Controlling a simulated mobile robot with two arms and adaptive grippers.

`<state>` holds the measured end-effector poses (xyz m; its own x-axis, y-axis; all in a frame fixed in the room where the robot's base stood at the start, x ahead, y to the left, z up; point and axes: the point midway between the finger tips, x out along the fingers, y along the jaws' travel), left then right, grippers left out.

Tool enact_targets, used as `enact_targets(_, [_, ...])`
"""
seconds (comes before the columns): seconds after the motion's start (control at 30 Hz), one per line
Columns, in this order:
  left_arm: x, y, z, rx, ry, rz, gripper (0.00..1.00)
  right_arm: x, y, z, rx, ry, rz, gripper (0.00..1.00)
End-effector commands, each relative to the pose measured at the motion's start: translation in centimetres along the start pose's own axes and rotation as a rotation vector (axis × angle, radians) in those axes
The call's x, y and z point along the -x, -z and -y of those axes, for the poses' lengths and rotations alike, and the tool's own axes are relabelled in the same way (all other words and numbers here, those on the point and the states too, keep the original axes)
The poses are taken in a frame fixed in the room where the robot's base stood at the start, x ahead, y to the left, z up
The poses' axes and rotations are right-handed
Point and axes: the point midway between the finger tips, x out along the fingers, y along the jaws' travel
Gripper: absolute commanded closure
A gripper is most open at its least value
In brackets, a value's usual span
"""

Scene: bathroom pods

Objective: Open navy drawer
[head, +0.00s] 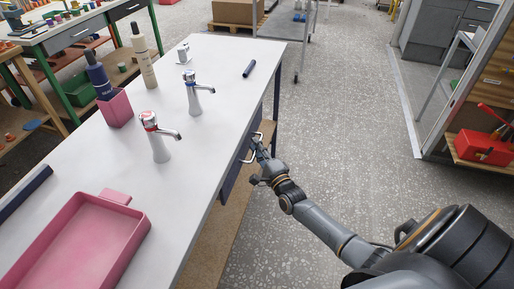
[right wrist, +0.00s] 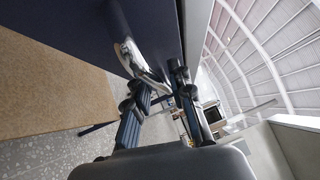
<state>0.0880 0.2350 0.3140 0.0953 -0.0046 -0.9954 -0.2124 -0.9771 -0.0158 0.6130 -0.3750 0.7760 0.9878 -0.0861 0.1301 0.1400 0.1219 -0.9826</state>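The navy drawer (head: 230,177) is under the right edge of the white table, mostly hidden by the tabletop in the head view. Its navy front (right wrist: 152,25) fills the upper middle of the right wrist view. A bright metal handle (right wrist: 130,55) is fixed on it and also shows in the head view (head: 256,137). My right gripper (right wrist: 160,82) is at the handle. Its two fingers are spread apart, with the handle's lower end between or just behind the tips. I cannot tell whether they touch it. My left gripper is out of view.
The speckled floor (head: 340,120) to the right is clear.

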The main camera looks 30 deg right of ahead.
Motion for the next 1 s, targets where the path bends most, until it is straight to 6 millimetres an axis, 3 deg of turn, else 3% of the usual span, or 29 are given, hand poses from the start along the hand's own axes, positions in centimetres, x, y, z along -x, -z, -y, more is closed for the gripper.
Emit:
enact_targets(0.07, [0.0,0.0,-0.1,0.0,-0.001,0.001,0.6,0.0,0.0,0.0,0.0,0.0,0.0,1.0])
enact_targets(0.4, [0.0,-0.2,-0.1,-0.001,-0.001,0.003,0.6,0.1,0.1,0.0,0.0,-0.001,0.0,1.0])
enact_targets(0.57, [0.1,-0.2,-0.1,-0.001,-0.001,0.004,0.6,1.1,1.1,0.2,0.003,-0.002,0.0,1.0])
enact_targets(0.77, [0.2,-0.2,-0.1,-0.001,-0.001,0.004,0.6,4.2,4.2,1.0,0.006,-0.005,0.0,1.0])
enact_targets(1.0, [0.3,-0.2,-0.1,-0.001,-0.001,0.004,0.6,9.5,9.4,2.4,0.008,-0.007,0.001,1.0])
